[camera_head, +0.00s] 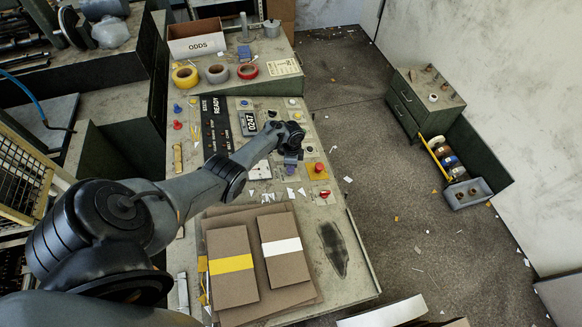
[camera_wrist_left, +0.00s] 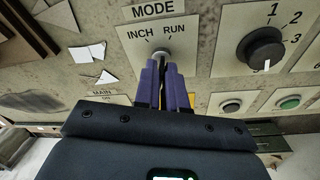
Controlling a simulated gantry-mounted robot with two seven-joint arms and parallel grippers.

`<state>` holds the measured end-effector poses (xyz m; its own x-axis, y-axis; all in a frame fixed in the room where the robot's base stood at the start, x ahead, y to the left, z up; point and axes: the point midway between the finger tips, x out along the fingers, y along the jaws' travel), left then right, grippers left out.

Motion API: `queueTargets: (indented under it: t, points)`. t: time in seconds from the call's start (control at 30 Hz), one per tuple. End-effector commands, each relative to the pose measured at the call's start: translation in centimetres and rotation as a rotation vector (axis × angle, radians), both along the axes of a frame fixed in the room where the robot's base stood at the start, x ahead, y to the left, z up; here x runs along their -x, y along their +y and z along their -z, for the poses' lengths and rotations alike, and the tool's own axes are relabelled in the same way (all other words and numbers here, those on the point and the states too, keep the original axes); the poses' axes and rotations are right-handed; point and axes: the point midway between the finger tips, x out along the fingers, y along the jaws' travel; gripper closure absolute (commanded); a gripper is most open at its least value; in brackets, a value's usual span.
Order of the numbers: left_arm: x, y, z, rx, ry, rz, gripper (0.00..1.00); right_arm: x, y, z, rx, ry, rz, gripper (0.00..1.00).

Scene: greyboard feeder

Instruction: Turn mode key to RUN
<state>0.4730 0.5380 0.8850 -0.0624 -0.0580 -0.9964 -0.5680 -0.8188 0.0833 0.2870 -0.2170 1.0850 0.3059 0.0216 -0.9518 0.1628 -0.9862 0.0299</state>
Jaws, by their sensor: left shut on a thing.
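The mode key switch (camera_wrist_left: 163,54) is a small silver lock under a MODE label, with INCH marked on its left and RUN on its right. My left gripper (camera_wrist_left: 166,70) is shut on the mode key right below the lock, its purple fingers covering the key. Which mark the key points to cannot be told. In the head view my left gripper (camera_head: 292,163) is over the control panel, and the wrist hides the key. My right gripper is not in view.
A black selector knob (camera_wrist_left: 264,48) is right of the key; a black button (camera_wrist_left: 231,106) and a green button (camera_wrist_left: 289,102) are below it. A red button (camera_head: 319,168) stands near the gripper. Paper scraps (camera_head: 290,192) lie about. Board stacks (camera_head: 232,290) are in front.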

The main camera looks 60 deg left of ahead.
Motion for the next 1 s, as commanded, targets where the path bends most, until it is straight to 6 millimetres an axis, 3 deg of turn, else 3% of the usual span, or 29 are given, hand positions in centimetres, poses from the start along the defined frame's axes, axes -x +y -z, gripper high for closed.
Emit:
queueTargets:
  t: [0.4,0.9,0.93,1.0]
  points:
    - [-0.05,0.08,0.09,0.041,0.011,0.171,1.00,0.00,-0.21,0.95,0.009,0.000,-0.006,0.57]
    - [-0.01,0.04,0.09,0.046,0.013,0.191,1.00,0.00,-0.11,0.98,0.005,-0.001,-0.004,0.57]
    - [-0.01,0.04,0.09,0.046,0.013,0.191,0.88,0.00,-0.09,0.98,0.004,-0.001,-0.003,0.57]
    - [-0.02,0.04,0.08,0.046,0.013,0.191,0.78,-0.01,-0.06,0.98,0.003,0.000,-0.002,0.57]
